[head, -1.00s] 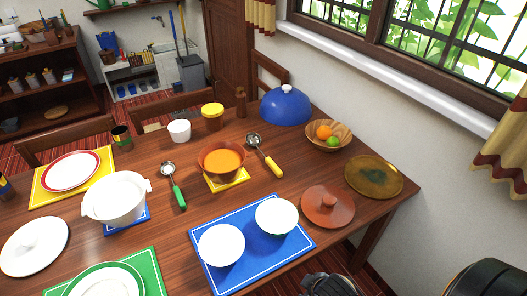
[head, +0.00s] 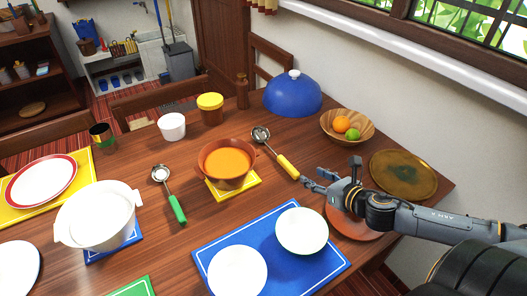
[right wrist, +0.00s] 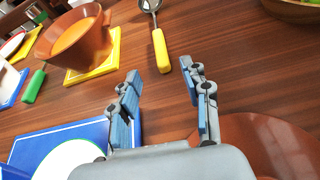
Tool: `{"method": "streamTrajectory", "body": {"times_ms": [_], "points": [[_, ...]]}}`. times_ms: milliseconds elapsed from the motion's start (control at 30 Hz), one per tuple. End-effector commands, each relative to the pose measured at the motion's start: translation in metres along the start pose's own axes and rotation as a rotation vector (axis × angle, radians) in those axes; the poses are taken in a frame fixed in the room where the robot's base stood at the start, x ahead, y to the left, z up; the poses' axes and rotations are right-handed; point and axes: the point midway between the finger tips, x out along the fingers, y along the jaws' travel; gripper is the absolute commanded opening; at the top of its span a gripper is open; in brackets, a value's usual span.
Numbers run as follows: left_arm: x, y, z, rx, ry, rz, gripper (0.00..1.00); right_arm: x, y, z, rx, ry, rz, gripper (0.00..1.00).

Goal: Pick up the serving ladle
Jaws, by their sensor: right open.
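A ladle with a yellow handle (head: 287,167) and a metal bowl lies on the wooden table, right of the orange soup pot. It also shows in the right wrist view, its yellow handle (right wrist: 161,50) ahead of and between the fingertips. A second ladle with a green handle (head: 177,208) lies left of the pot. I cannot tell which one is called the serving ladle. My right gripper (head: 316,179) is open and empty, just to the right of the yellow handle's end and apart from it. My left gripper is not in view.
The soup pot (head: 227,163) stands on a yellow mat. A terracotta lid (head: 345,224) lies partly under my right arm. A fruit bowl (head: 369,127) and a brown plate (head: 404,175) are at the right.

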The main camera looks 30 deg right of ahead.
Motion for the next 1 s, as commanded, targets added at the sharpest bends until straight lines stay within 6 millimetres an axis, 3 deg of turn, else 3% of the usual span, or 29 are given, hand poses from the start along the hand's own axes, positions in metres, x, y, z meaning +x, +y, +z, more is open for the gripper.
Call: {"method": "streamTrajectory", "body": {"times_ms": [167,467,600,833,1000], "points": [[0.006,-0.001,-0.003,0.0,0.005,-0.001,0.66,0.008,0.0,-0.003,-0.029,-0.001,0.009,0.47],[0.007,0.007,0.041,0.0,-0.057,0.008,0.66,0.037,-0.001,-0.002,-0.024,-0.004,0.007,0.47],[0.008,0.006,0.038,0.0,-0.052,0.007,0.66,0.052,-0.001,-0.002,-0.024,-0.004,0.006,0.47],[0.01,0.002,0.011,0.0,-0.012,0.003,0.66,0.077,0.0,-0.002,-0.021,-0.002,0.005,0.47],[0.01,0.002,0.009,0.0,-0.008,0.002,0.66,0.087,0.001,-0.003,-0.024,0.0,0.007,0.47]]}}
